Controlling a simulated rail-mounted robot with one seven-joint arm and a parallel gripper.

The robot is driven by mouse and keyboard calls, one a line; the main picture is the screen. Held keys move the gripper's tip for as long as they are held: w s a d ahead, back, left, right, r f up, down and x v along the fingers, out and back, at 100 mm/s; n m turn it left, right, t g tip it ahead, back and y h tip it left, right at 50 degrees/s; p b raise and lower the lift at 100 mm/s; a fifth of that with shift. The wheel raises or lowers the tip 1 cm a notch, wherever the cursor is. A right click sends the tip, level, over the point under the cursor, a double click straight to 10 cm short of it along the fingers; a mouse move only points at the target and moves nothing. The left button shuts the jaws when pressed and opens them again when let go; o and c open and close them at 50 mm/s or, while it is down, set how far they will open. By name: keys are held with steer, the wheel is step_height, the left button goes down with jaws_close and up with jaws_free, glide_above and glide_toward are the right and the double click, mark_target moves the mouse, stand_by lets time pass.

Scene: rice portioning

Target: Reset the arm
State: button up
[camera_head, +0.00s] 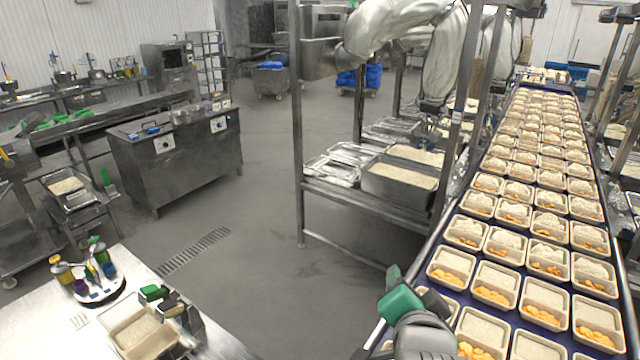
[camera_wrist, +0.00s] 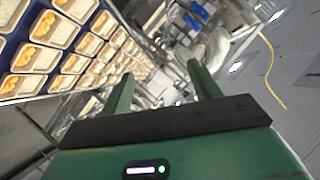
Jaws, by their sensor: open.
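My gripper (camera_head: 396,290) shows at the bottom right of the head view, at the left edge of the conveyor. In the wrist view its two green fingers (camera_wrist: 160,90) stand wide apart with nothing between them. The conveyor (camera_wrist: 20,42) with trays lies to the left in the wrist view. In the head view the wrist hides a few of the nearest trays.
Trays of rice and orange food (camera_head: 543,315) fill the conveyor in rows. A steel rack (camera_head: 340,195) with a rice pan (camera_head: 400,190) stands left of it. A steel table (camera_head: 40,320) is at the bottom left. The floor between (camera_head: 260,270) is clear.

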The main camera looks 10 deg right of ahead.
steer(key=s+a+r+n+t+y, duration=0.1)
steer(key=a+r+n+t, duration=0.15)
steer(key=a+r, duration=0.35)
steer(key=s+a+r+n+t, duration=0.2)
steer(key=a+r+t, duration=0.15)
steer(key=r, duration=0.35)
steer(key=s+a+r+n+t+y, duration=0.4)
steer(key=s+a+r+n+t, duration=0.2)
steer(key=s+a+r, duration=0.6)
step_height(320, 180, up, 4)
steer(key=shift+s+a+f+n+p, duration=0.2)
steer(key=shift+s+n+p, duration=0.25)
steer(key=shift+n, duration=0.4)
steer(key=shift+d, duration=0.15)
